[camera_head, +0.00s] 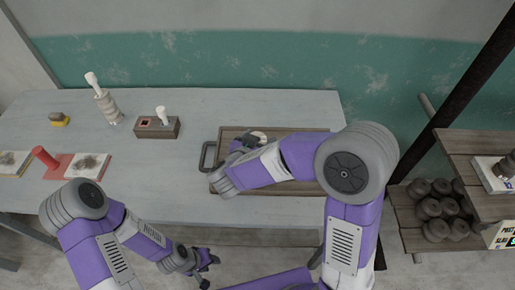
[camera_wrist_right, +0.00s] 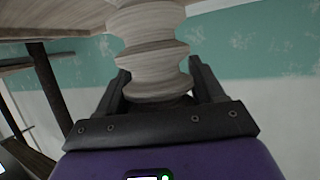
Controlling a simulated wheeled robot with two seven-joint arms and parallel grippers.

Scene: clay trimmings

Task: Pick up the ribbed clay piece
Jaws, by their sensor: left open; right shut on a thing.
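The ribbed clay piece (camera_wrist_right: 150,50) is pale and streaked, with wavy rounded ridges. In the right wrist view it stands between the two dark fingers of my right gripper (camera_wrist_right: 155,92), which is shut on it. In the head view my right gripper (camera_head: 246,143) is over the wooden tray (camera_head: 305,187), partly hidden by my own arm. A pale round end (camera_head: 259,136) shows beside its fingers, probably the same piece. Whether it touches the tray is not clear. My left gripper (camera_head: 205,262) is open and empty, in front of the table's near edge.
The grey table (camera_head: 150,205) holds a wooden box (camera_head: 158,127), a ribbed holder with a pale-handled tool (camera_head: 109,107), a red stamp-like object (camera_head: 45,157) and a yellow block (camera_head: 59,120). A shelf (camera_head: 405,225) with dark rounded pieces stands right. The table's middle left is clear.

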